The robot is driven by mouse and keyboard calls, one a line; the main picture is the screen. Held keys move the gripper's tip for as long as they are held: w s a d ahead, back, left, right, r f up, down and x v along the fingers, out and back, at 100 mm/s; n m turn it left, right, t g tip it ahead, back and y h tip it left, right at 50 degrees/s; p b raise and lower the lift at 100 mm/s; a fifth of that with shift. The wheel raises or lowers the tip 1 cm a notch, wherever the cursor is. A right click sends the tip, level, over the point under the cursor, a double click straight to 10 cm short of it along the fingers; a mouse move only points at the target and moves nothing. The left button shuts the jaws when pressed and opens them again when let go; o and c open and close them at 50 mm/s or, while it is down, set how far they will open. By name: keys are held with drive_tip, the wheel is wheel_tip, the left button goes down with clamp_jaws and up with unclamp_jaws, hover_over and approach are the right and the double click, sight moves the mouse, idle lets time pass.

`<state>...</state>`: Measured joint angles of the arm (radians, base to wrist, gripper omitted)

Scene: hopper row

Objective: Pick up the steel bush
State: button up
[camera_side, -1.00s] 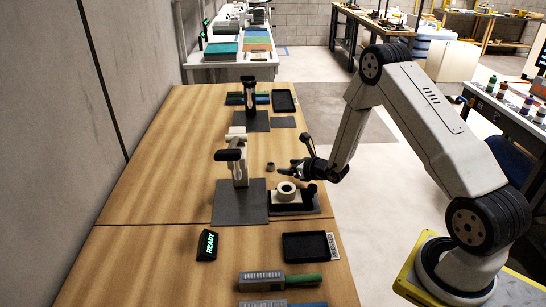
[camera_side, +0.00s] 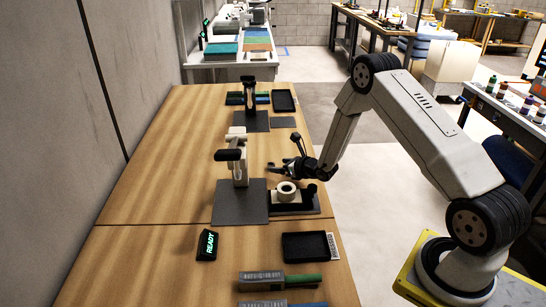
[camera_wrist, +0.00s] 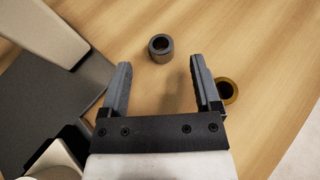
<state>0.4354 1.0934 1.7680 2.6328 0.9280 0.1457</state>
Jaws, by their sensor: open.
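The steel bush (camera_wrist: 161,49) is a short dark grey ring standing upright on the wooden table in the wrist view. It sits just beyond my fingertips and lies between their lines. A brass-coloured bush (camera_wrist: 229,91) stands to the right, beside the outer side of my right finger. My gripper (camera_wrist: 160,66) is open, with nothing between its fingers. In the side view my gripper (camera_side: 284,169) is low over the table, behind the dark fixture with a cream ring. The bushes are too small and covered there to tell apart clearly.
A press (camera_side: 239,167) on a grey plate stands left of my gripper. The dark fixture (camera_side: 307,207) with a cream ring (camera_side: 287,189) is in front. A black tray (camera_side: 304,246) and a READY display (camera_side: 207,245) lie nearer. The table's left side is clear.

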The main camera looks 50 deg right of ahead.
sight(271, 164)
drive_tip(key=shift+x, duration=2.1)
drive_tip(key=shift+r, duration=0.1)
clamp_jaws()
